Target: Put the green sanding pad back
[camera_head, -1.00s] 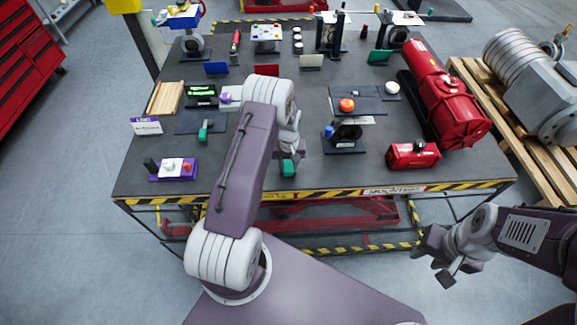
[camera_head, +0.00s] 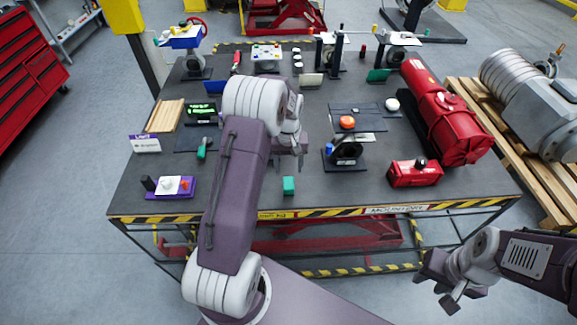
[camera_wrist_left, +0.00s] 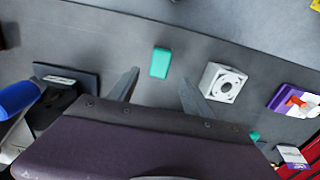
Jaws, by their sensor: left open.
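The green sanding pad (camera_head: 289,185) lies on the dark table near its front edge, alone on bare surface. In the left wrist view the pad (camera_wrist_left: 161,62) shows beyond the fingertips, roughly between their lines. My left gripper (camera_head: 300,152) is above the table behind the pad, apart from it. In the left wrist view its two fingers (camera_wrist_left: 156,82) are spread with nothing between them. My right gripper (camera_head: 440,290) is off the table at the lower right, with its fingers apart and empty. The pad's holder cannot be made out.
A black stand with a blue knob (camera_head: 343,152) is right of the pad. A red box (camera_head: 415,173) and a red cylinder (camera_head: 440,110) lie further right. A purple control tray (camera_head: 175,186) is at left. A white square part (camera_wrist_left: 222,82) shows only in the left wrist view.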

